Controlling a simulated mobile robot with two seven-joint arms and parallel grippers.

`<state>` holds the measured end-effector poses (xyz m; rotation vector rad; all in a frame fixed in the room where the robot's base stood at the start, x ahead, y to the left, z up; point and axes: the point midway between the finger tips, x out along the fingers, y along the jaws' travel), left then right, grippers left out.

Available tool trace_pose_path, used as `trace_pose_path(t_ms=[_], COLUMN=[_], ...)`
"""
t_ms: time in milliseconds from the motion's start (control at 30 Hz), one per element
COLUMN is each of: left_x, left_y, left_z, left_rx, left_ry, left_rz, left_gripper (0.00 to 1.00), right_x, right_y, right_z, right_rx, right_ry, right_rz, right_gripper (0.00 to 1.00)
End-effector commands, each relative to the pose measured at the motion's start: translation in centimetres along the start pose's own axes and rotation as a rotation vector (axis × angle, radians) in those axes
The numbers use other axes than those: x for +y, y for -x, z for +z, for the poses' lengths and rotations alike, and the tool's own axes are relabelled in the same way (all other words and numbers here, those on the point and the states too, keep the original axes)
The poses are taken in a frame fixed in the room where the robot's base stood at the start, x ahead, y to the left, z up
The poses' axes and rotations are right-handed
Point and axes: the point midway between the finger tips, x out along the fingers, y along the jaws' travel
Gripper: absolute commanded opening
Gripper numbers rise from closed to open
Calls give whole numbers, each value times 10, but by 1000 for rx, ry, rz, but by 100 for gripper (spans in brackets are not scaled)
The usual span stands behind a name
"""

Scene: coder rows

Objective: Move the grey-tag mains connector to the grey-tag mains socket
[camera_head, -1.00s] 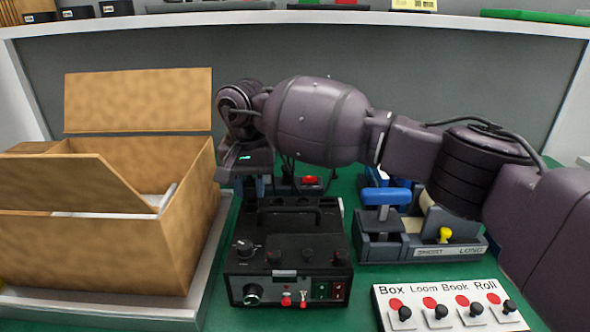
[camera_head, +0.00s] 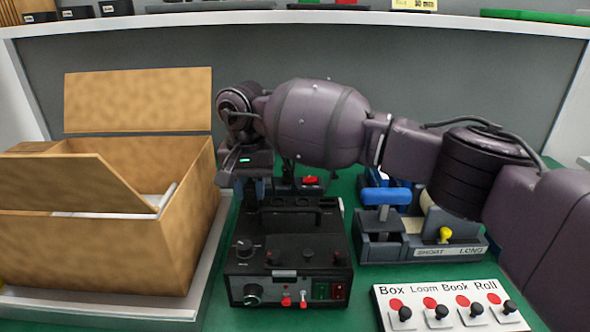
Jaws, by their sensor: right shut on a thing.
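My right arm reaches in from the right across the back of the table. Its gripper (camera_head: 253,188) points down just behind the black power unit (camera_head: 287,250), at the unit's back left. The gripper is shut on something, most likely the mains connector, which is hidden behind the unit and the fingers. No grey tag can be made out. I cannot pick out the grey-tag mains socket in this view. A dark block with a red switch (camera_head: 311,180) stands behind the unit. My left gripper is not in view.
An open cardboard box (camera_head: 110,250) stands on the left on a grey base. To the right are a grey fixture with a blue handle (camera_head: 386,196) and a white panel (camera_head: 440,291) with several black knobs. A grey wall (camera_head: 420,60) closes the back.

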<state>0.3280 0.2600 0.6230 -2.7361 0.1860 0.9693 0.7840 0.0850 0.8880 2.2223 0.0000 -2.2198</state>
Motion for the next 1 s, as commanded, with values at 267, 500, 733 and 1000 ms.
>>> trace_pose_path(t_ms=[267, 500, 733, 1000], left_x=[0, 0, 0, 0], left_y=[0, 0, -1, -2], left_z=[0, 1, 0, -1], left_rx=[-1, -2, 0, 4], left_ry=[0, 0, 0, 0], left_rz=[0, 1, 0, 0], left_gripper=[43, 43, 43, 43], right_x=[0, 0, 0, 0], right_y=[-2, -5, -5, -5], right_z=[0, 0, 0, 0], right_rx=[0, 0, 0, 0], right_ry=[0, 0, 0, 0], right_rz=[0, 0, 0, 0], right_gripper=[0, 0, 46, 58])
